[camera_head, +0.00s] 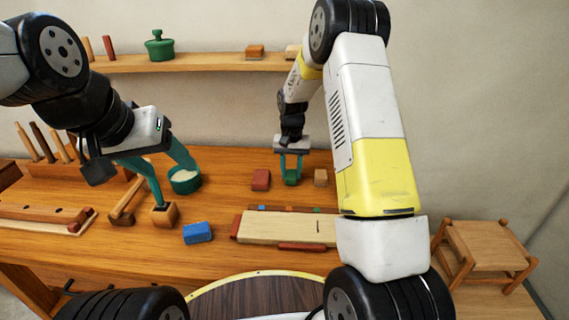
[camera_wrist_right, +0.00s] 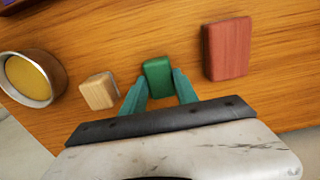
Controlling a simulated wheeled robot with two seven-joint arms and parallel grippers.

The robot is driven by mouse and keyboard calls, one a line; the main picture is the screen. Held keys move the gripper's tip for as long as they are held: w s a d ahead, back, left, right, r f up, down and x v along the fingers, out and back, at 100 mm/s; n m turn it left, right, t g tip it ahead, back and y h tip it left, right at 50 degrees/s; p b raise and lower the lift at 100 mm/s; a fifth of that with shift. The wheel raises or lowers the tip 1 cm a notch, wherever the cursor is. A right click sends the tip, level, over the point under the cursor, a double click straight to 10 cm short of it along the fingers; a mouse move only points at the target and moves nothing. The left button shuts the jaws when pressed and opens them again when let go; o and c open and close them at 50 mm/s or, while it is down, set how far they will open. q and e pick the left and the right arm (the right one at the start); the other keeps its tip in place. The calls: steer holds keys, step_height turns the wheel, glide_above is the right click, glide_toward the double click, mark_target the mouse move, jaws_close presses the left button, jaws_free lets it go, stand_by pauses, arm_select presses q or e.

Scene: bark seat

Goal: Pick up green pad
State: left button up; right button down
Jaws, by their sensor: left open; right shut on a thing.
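The green pad (camera_head: 291,178) is a small green block on the wooden bench, between a red block (camera_head: 261,180) and a tan block (camera_head: 320,178). My right gripper (camera_head: 291,168) reaches down over it. In the right wrist view the green pad (camera_wrist_right: 157,75) sits between the two teal fingers of my right gripper (camera_wrist_right: 159,86), which are shut on it. I cannot tell whether the pad still touches the bench. My left gripper (camera_head: 176,186) is open above the left part of the bench, near a green cup (camera_head: 185,182) and a small wooden block with a hole (camera_head: 164,215).
A blue block (camera_head: 198,233) and a pale board (camera_head: 285,229) lie nearer on the bench. In the right wrist view a red block (camera_wrist_right: 228,48), a tan block (camera_wrist_right: 98,91) and a round cup (camera_wrist_right: 32,77) stand around the pad. A stool (camera_head: 488,245) stands at right.

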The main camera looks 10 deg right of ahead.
mark_target(291, 173)
steer(key=shift+r, duration=0.45)
step_height(291, 173, up, 2)
steer(key=shift+r, duration=0.15)
steer(key=s+a, duration=0.1)
steer(key=s, duration=0.4)
steer(key=s+a+r, duration=0.1)
steer(key=s+a, duration=0.1)
steer(key=s, duration=0.3)
steer(key=s+a, duration=0.1)
steer(key=s, duration=0.4)
steer(key=shift+s+a+r, duration=0.15)
steer(key=shift+s+r, duration=0.05)
